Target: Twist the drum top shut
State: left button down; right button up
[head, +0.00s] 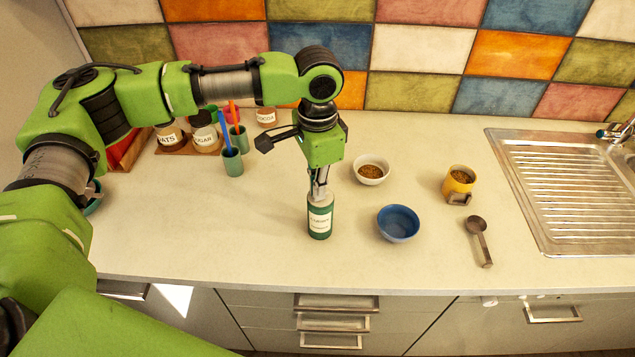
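The drum (320,223) is a small dark green canister with a white label, upright on the pale counter. Its pale top (320,200) sits at the upper end, partly hidden by my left gripper. My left gripper (319,193) points straight down from above, with its fingertips at the drum top. The fingers are small and overlap the top, so I cannot tell whether they close on it or how wide they stand. My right gripper is out of view.
A blue bowl (398,223), a white bowl (370,170) of brown grains, a yellow pot (459,181) and a dark scoop (478,241) lie to the right. Labelled jars (204,134) and a green cup (232,161) stand back left. A sink (570,190) is far right.

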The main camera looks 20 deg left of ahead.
pick_arm(q)
jog(key=shift+m+p, duration=0.7)
jog(key=shift+p, duration=0.3)
jog(key=shift+f, duration=0.1)
jog(key=shift+m, duration=0.3)
jog(key=shift+m+p, duration=1)
jog(key=shift+p, duration=0.65)
jog(key=shift+m, duration=0.4)
jog(key=shift+w+p, duration=0.15)
jog(key=shift+p, duration=0.8)
